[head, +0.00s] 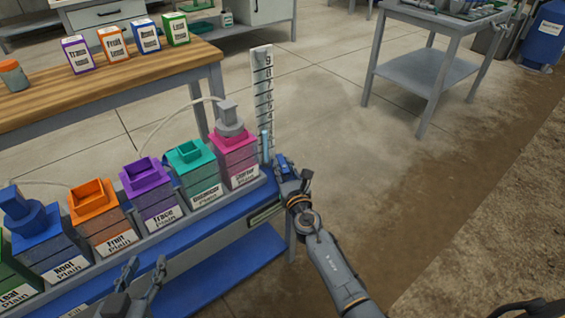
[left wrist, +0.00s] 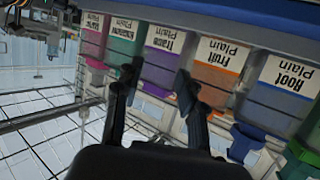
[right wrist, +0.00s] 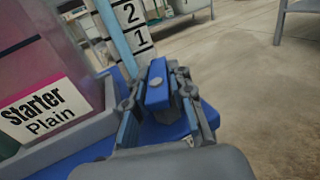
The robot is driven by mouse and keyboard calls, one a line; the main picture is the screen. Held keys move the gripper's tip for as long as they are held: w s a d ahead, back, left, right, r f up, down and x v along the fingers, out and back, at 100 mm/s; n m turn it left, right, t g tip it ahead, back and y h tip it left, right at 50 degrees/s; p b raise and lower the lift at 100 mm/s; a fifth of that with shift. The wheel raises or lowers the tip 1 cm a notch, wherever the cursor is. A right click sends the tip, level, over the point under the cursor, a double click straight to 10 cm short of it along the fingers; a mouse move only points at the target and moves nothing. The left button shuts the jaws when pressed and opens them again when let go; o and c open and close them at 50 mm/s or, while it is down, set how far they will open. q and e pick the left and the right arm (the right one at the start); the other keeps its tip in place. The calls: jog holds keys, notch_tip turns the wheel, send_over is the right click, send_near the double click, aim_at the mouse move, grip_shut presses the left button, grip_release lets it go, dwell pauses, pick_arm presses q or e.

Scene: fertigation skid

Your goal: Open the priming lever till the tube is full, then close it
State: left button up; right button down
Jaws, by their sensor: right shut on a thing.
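The blue priming lever (right wrist: 157,88) is at the right end of the skid. My right gripper (right wrist: 158,80) is shut on it, one finger on each side; in the head view the gripper (head: 284,170) partly hides the lever. A light-blue upright tube (head: 266,145) stands beside the white numbered scale (head: 262,85). The tube also shows in the right wrist view (right wrist: 114,35), running past the 2 and 1 marks, its top out of frame. My left gripper (head: 144,272) is open and empty in front of the tanks.
A row of labelled tanks stands on the blue skid, including the pink Starter tank (head: 234,160) next to the tube and the purple Trace tank (head: 150,190). A wooden bench (head: 110,85) with small boxes is behind. Floor at the right is clear up to a grey cart (head: 425,75).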

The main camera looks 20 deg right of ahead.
jog(key=shift+m+h, duration=0.6)
jog(key=shift+h, duration=0.4)
jog(key=shift+m+h, duration=0.4)
jog(key=shift+h, duration=0.2)
jog(key=shift+m+g+h, duration=0.3)
jog(key=shift+h, duration=0.1)
jog(key=shift+d+m+g+h, duration=0.15)
jog(key=shift+m+g+h, duration=0.15)
jog(key=shift+m+h, duration=0.45)
pick_arm(q)
jog(key=shift+w+r, duration=0.1)
jog(key=shift+r, duration=0.1)
pick_arm(e)
jog(key=shift+s+d+m+g+h, duration=0.15)
jog(key=shift+m+g+h, duration=0.4)
jog(key=shift+h, duration=0.6)
pick_arm(q)
jog(key=shift+d, duration=0.1)
pick_arm(e)
jog(key=c, duration=1.2)
grip_release()
pick_arm(q)
jog(key=shift+r, duration=0.2)
pick_arm(e)
jog(key=shift+n+t+y, duration=0.3)
jog(key=shift+t+y, duration=0.05)
jog(key=shift+y, duration=0.05)
